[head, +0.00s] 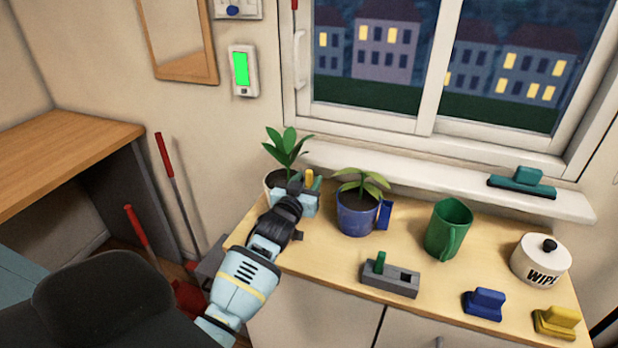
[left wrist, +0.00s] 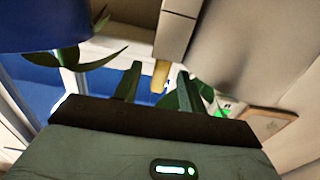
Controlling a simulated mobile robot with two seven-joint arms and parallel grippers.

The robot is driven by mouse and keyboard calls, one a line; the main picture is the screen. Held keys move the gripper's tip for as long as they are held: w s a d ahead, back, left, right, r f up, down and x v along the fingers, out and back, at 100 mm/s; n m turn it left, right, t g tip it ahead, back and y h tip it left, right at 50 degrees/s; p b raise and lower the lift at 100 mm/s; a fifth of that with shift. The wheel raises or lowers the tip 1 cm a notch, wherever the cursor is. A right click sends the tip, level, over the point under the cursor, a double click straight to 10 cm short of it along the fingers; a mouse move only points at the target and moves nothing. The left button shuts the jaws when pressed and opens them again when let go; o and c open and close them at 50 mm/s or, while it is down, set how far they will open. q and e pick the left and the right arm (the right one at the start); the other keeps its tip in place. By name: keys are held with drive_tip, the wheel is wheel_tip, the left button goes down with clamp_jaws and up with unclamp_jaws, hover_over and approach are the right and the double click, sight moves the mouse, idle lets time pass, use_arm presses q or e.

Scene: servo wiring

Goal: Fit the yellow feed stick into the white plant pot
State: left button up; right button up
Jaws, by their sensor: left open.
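The white plant pot (head: 268,181) holds a leafy green plant and stands at the counter's back left, partly hidden by my left gripper. My left gripper (head: 300,187) is open at the pot's right side. The yellow feed stick (head: 309,178) stands up there, by the fingertips. In the left wrist view the yellow stick (left wrist: 160,76) shows between the two spread fingers of my left gripper (left wrist: 156,82). One end of it meets a pale block (left wrist: 175,28); how deep it sits in there I cannot tell. My right gripper is out of view.
A blue pot (head: 354,219) with a plant stands close to the right of my gripper. A grey holder (head: 390,281) with a green stick and an empty hole, a green mug (head: 447,228), blue and yellow blocks and a white canister (head: 540,262) stand farther right.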

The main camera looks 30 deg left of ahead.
use_arm(q)
drive_tip(key=v, duration=0.6)
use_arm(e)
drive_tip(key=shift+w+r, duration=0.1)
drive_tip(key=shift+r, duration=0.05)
use_arm(q)
drive_tip(key=shift+s, duration=0.1)
idle(0.6)
